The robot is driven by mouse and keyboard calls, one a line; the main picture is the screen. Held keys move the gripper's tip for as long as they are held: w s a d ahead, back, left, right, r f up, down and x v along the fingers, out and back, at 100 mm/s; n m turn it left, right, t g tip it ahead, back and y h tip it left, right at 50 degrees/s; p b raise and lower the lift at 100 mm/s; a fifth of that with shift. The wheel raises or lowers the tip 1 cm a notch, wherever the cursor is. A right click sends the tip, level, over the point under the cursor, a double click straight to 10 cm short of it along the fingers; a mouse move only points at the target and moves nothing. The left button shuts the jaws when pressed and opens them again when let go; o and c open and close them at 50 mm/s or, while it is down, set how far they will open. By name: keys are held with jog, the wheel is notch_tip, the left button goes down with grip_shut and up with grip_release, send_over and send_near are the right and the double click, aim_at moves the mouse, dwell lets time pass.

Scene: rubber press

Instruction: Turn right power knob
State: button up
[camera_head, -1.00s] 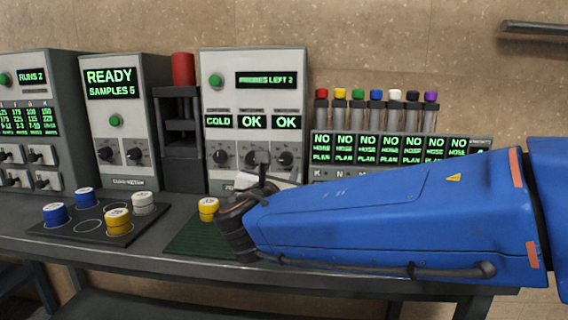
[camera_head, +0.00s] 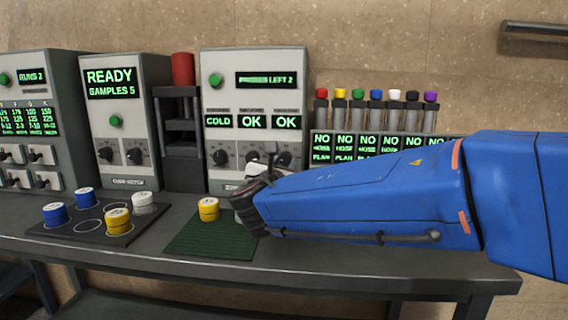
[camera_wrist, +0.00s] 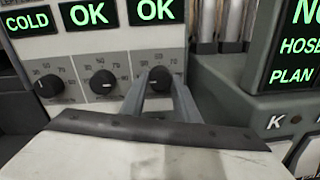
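The white press machine (camera_head: 235,65) has three black knobs in a row under displays reading COLD, OK and OK. The right knob (camera_head: 285,158) is partly behind my gripper (camera_head: 270,156) in the head view. In the wrist view, the right knob (camera_wrist: 160,79) lies beyond the tips of my gripper's two grey fingers (camera_wrist: 159,84). The fingers are apart, one on each side of the knob's outline, with nothing held. I cannot tell if they touch it. The middle knob (camera_wrist: 103,82) and left knob (camera_wrist: 50,85) are to the left and clear.
A rack of colored-cap tubes (camera_head: 376,115) stands right of the press, its display box (camera_wrist: 290,60) close beside the right knob. A yellow-white sample (camera_head: 208,209) sits on the green mat (camera_head: 190,240). A black stand with a red top (camera_head: 182,70) is at left.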

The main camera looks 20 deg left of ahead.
jog(key=shift+m, duration=0.3)
jog(key=m, duration=0.3)
jog(key=shift+m, duration=0.3)
jog(key=m, duration=0.4)
jog(key=shift+g, duration=0.3)
jog(key=shift+m, duration=0.3)
jog(key=o, duration=1)
jog(key=shift+d, duration=0.1)
jog(key=shift+o, duration=0.2)
